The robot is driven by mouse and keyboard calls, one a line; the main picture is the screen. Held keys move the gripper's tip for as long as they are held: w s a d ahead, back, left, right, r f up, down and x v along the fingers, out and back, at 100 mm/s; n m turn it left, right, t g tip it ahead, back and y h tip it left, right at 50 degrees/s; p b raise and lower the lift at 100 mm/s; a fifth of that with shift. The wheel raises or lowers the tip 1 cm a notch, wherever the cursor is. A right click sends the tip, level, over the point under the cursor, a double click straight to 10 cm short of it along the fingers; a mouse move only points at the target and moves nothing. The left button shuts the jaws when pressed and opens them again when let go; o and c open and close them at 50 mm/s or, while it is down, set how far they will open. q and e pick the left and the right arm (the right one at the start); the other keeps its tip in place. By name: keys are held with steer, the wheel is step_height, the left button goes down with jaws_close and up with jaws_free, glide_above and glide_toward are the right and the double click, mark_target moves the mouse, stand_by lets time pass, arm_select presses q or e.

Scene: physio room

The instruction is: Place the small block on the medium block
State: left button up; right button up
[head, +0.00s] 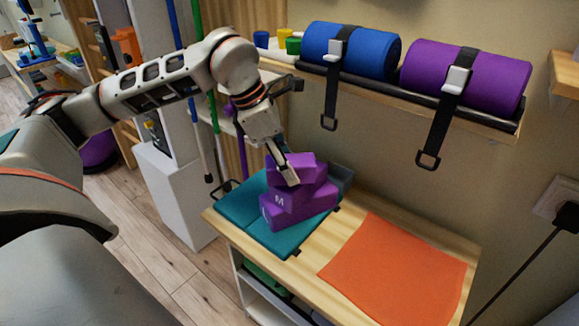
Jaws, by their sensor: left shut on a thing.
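The small block (309,165) is purple and sits at the top of a stack, gripped by my left gripper (289,172). One finger covers part of its front face. It is directly over the medium block (297,200), a purple block marked M, and looks in contact with it or very close; I cannot tell which. The small block is turned a little relative to the medium one. The medium block lies on a larger purple block (306,219) at the bottom. My right gripper is not in view.
The stack stands on a teal mat (240,207) on a wooden table. An orange cloth (394,270) lies flat on the right. A wall shelf above holds a blue roll (365,52) and a purple roll (495,82) with hanging straps.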

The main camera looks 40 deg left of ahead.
arm_select(q)
steer(key=shift+w+f, duration=0.2)
steer(key=shift+f, duration=0.2)
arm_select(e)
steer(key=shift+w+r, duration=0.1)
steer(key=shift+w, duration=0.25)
arm_select(q)
steer(key=shift+f, duration=0.1)
steer(key=o, duration=1.1)
steer(key=shift+f, duration=0.1)
steer(key=p+v, duration=0.1)
steer(key=v, duration=1.1)
steer(key=shift+r+p, duration=0.25)
steer(key=shift+p, duration=0.15)
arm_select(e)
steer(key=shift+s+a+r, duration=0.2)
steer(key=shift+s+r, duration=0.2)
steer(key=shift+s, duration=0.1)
